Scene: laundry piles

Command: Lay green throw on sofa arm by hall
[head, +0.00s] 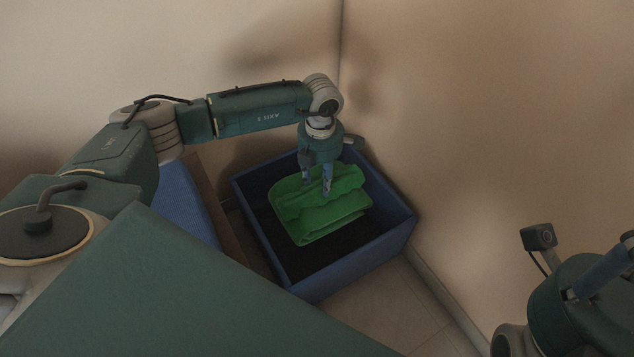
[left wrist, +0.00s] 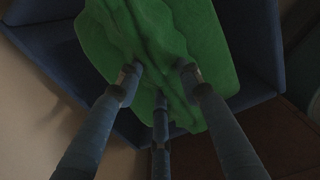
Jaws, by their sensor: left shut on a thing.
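The green throw (head: 322,212) lies folded and rumpled inside a blue open box in the corner. My left gripper (head: 317,186) reaches down into the box from above and is shut on the upper part of the throw. In the left wrist view, the fingers (left wrist: 160,85) press into the green throw (left wrist: 205,50), which is bunched into ridges between them. No sofa arm can be clearly made out.
The blue box (head: 345,268) has a dark inside and stands against two beige walls (head: 480,120). A blue ribbed surface with a brown edge (head: 185,200) lies to its left. Bare tiled floor (head: 385,300) shows in front of the box.

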